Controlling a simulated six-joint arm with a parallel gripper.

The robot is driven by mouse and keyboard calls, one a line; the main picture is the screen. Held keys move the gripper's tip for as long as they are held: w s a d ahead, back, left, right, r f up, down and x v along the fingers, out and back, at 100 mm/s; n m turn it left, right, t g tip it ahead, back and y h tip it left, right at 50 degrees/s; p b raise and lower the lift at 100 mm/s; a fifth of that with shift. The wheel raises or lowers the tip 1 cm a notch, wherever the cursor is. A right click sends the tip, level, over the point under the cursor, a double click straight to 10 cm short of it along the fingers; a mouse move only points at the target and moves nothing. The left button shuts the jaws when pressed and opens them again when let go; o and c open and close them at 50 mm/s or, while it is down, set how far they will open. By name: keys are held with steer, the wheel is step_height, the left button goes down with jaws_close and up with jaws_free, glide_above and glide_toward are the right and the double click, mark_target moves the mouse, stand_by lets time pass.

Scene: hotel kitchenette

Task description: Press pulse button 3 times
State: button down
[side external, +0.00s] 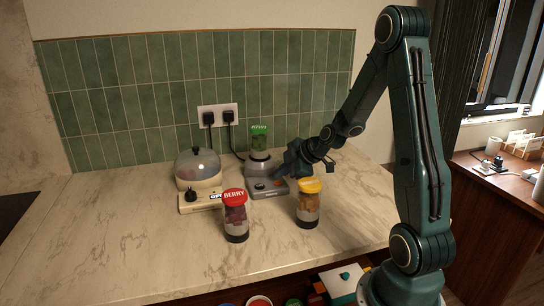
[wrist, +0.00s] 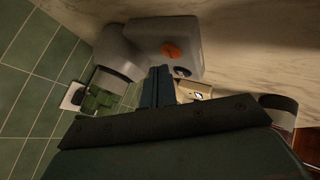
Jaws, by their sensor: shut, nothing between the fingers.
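A grey blender (side external: 258,168) with a green-lidded jar on top stands by the tiled wall. Its low front base (side external: 268,190) carries an orange-red control (side external: 260,186). In the wrist view the grey base (wrist: 195,38) shows the orange-red control (wrist: 172,50) and a small dark round control with a light mark (wrist: 182,71). I cannot read which is the pulse button. My gripper (side external: 279,175) is shut and empty at the right side of the base. Its fingertips (wrist: 160,70) point at the base near the dark control; contact cannot be told.
A cream appliance (side external: 197,172) with a domed lid stands left of the blender. A red-lidded berry jar (side external: 236,218) and a yellow-lidded jar (side external: 308,205) stand in front. Two plugs sit in the wall socket (side external: 218,117). The left counter (side external: 100,235) is clear.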

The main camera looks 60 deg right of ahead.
mark_target(282, 183)
steer(key=shift+r, duration=2.5)
steer(key=shift+r, duration=0.1)
stand_by(0.8)
step_height(282, 183, up, 4)
steer(key=shift+f, duration=0.2)
steer(key=shift+f, duration=0.2)
stand_by(0.3)
steer(key=shift+f, duration=4.2)
steer(key=shift+f, duration=0.45)
